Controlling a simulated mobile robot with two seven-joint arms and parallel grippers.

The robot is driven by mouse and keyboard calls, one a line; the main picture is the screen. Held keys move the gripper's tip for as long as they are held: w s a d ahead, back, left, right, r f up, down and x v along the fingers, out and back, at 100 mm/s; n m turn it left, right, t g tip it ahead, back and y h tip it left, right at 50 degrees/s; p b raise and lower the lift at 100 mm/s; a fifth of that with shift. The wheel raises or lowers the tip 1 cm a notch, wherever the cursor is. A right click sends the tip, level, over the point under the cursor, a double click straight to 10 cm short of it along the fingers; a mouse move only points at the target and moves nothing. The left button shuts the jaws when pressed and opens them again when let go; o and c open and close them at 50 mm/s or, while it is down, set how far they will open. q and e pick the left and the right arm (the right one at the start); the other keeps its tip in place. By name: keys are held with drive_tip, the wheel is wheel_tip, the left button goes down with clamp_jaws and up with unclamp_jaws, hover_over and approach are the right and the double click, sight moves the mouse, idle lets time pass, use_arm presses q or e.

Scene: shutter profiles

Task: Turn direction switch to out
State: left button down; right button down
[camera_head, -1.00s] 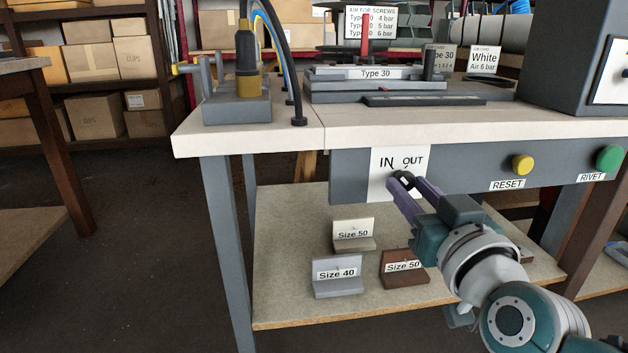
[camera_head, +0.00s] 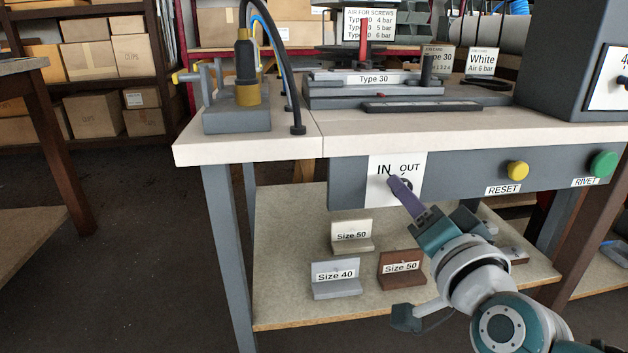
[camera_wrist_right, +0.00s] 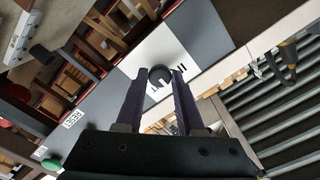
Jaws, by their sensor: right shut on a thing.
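The direction switch is a round black knob (camera_head: 407,182) on a white plate (camera_head: 377,193) marked IN at left and OUT at right, on the front of the workbench. My right gripper (camera_head: 398,188) has its purple fingers at the knob and largely covers it in the head view. In the right wrist view the black knob (camera_wrist_right: 160,75) sits between the fingertips of my right gripper (camera_wrist_right: 159,80), which is shut on it. I cannot tell which word the knob points to. My left gripper is not in view.
A yellow RESET button (camera_head: 517,170) and a green RIVET button (camera_head: 604,163) are on the same panel, to the right. Size-marked blocks, including a grey Size 40 block (camera_head: 336,287), stand on the lower shelf (camera_head: 290,230). A Type 30 fixture (camera_head: 375,90) is on the benchtop.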

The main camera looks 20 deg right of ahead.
drive_tip(key=shift+m, duration=4.3)
drive_tip(key=c, duration=0.5)
unclamp_jaws()
drive_tip(key=shift+c, duration=0.2)
drive_tip(key=p+v, duration=0.1)
drive_tip(key=v, duration=0.9)
drive_tip(key=shift+w+a, duration=0.1)
